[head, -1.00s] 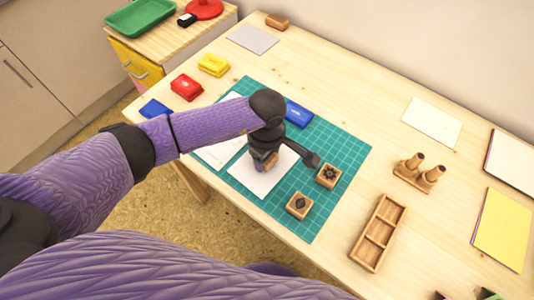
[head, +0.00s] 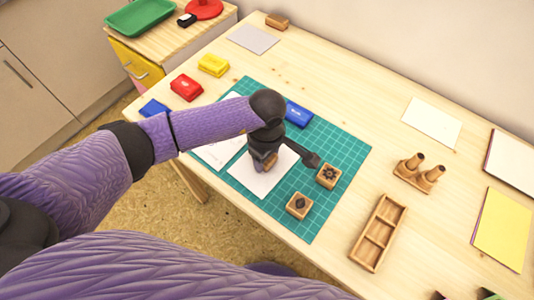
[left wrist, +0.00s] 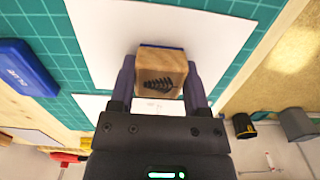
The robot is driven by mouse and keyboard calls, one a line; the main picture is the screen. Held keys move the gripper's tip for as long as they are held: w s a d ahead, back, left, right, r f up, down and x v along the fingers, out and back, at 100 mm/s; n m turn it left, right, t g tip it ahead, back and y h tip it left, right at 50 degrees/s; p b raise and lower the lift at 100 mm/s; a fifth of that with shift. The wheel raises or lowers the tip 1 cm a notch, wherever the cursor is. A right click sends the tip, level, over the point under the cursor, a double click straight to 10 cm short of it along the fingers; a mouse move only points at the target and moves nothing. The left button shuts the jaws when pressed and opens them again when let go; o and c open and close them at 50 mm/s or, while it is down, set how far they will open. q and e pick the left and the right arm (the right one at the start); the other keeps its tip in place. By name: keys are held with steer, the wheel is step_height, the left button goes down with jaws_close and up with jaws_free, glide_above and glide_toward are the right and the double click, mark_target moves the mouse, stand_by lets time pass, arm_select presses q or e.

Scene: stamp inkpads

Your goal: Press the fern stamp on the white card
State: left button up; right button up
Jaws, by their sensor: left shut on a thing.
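The fern stamp (left wrist: 160,72) is a wooden block with a dark fern picture on its face. A thin blue edge shows along its far side in the left wrist view. My left gripper (head: 265,160) is shut on it, one finger on each side. The white card (head: 262,183) lies on the green cutting mat, below the gripper and stamp. The card also shows in the left wrist view (left wrist: 105,25), behind the stamp. I cannot tell whether the stamp touches it. My right gripper is not in view.
Two other wooden stamps, one with a flower-like mark (head: 328,175) and one with a diamond (head: 299,205), stand right of the card. A blue inkpad (head: 298,115) lies behind the gripper. Red (head: 186,87) and yellow (head: 213,65) inkpads are farther left. An empty wooden tray (head: 363,250) is at right.

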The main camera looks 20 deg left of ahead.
arm_select(q)
steer(key=shift+r, duration=0.5)
steer(key=shift+r+p, duration=0.1)
steer(key=shift+p, duration=0.2)
step_height(320, 180, up, 6)
steer(key=p, duration=0.4)
steer(key=shift+f, duration=0.3)
